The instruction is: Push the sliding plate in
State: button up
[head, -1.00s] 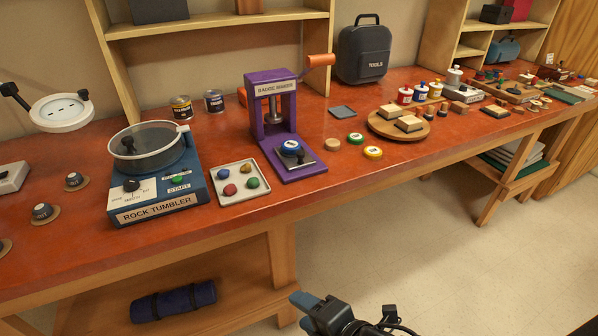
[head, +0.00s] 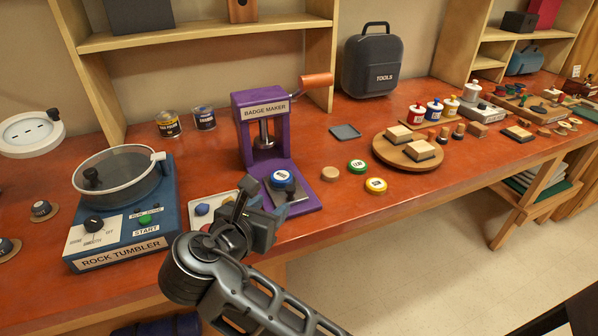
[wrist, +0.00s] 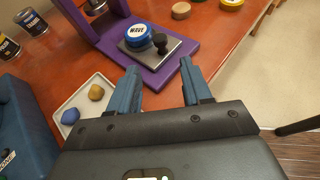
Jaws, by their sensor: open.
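The purple badge maker (head: 248,150) stands upright on the red workbench. Its grey sliding plate (head: 298,195) sticks out at the front of the purple base, with a blue badge marked WAVE (head: 283,179) on it. In the wrist view the sliding plate (wrist: 172,53) carries a black knob (wrist: 160,42) beside the blue badge (wrist: 138,36). My gripper (wrist: 160,72) is open and empty, its two blue fingers pointing at the plate's front edge, apparently short of touching it. In the head view my arm hides part of the base's front left.
A white tray (head: 205,205) with coloured stones lies left of the base, close to my gripper. The rock tumbler (head: 125,215) stands further left. A wooden disc (head: 330,173), green badge (head: 357,166) and yellow badge (head: 376,185) lie to the right. The orange lever handle (head: 317,80) juts right.

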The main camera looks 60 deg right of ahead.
aim_at(289, 190)
jog(key=x, duration=0.7)
jog(key=shift+d+r, duration=0.3)
jog(key=shift+r, duration=0.05)
jog(key=shift+p+x, duration=0.3)
jog(key=shift+x, duration=0.5)
jog(key=shift+c, duration=0.2)
jog(key=shift+a, duration=0.1)
grip_shut()
